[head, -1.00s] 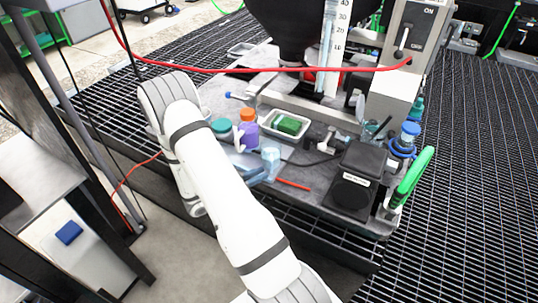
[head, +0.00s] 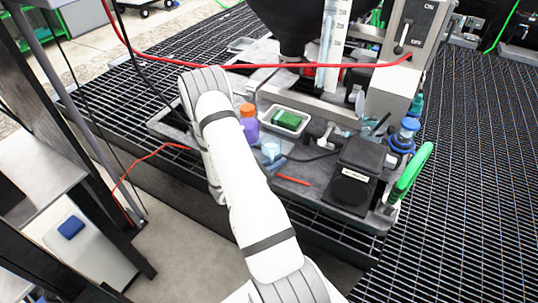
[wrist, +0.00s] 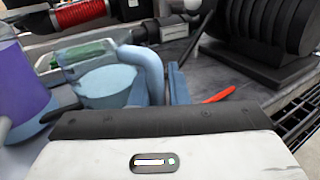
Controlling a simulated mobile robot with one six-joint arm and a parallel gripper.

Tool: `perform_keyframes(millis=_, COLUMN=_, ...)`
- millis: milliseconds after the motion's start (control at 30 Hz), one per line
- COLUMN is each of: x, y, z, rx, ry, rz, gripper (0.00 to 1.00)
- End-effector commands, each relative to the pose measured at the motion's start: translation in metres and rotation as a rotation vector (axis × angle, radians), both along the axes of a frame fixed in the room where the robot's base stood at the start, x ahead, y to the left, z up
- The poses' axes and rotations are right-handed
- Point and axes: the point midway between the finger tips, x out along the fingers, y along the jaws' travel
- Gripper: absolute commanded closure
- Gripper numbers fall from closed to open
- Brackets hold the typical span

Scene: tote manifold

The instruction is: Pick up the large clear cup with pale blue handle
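The large clear cup (wrist: 108,85) with a pale blue handle (wrist: 152,72) stands upright straight ahead in the wrist view, the handle on its right. In the head view the cup (head: 270,150) shows just right of my arm. My gripper (wrist: 118,102) appears open, with one blue-grey finger right of the handle and another low on the left, between the cup and a purple bottle. The cup lies between or just beyond the fingers; I cannot tell whether they touch it. My arm hides most of the gripper in the head view.
The purple bottle (head: 249,124) with an orange cap stands close left of the cup. A white tray (head: 267,122) holding a green block (head: 287,121) is behind. A red pen-like stick (head: 292,180) and a black boxy device (head: 352,178) are to the right.

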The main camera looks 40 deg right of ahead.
Motion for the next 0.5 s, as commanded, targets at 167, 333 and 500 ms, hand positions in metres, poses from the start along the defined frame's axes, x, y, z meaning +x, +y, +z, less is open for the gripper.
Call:
perform_keyframes(millis=167, x=-0.0001, y=0.0002, z=0.0, rx=0.0, ry=0.0, rz=-0.001, gripper=0.94)
perform_keyframes(millis=333, x=-0.0002, y=0.0001, z=0.0, rx=0.0, ry=0.0, rz=-0.001, gripper=1.0)
perform_keyframes(millis=500, x=-0.0004, y=0.0, z=0.0001, rx=0.0, ry=0.0, rz=-0.001, gripper=1.0)
